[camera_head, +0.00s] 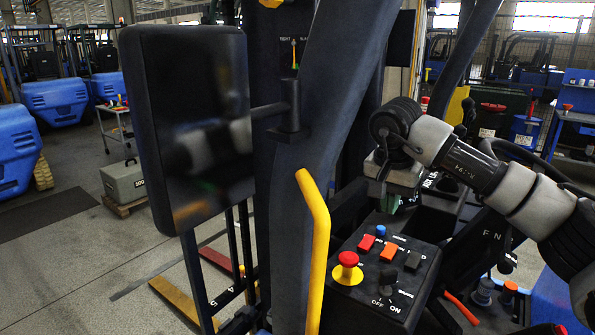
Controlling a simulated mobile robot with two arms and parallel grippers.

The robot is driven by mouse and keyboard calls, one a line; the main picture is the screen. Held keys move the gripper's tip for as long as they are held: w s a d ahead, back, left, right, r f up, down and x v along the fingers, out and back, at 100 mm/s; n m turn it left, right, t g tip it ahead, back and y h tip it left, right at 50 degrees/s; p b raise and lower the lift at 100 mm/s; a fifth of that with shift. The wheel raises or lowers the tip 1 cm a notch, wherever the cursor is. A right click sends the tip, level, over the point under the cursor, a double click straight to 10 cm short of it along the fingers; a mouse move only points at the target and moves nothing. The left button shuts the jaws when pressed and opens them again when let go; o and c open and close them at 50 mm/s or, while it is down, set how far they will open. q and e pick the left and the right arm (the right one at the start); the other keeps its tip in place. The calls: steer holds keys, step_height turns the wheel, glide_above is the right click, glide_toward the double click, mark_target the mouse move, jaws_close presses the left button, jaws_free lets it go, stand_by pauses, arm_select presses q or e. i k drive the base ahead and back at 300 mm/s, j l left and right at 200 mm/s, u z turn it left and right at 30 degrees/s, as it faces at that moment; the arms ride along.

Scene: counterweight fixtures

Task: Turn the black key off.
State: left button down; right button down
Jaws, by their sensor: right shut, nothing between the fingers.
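The black key (388,279) stands in the front part of a dark control box (350,300), just behind the white OFF and ON labels. Its exact turn is too small to tell. A red mushroom button (348,260) on a yellow base is just left of it. My right gripper (384,190) comes in from the right and hangs above the back of the box, well behind the key and apart from it. It is shut and empty. My left gripper is not in view.
Blue, red, orange and dark switches sit behind the key on the box. A yellow grab bar (316,245) rises along the box's left side. An orange-topped knob (509,290) is at the right.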

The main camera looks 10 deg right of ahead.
mark_target(387, 281)
steer(key=k, duration=1)
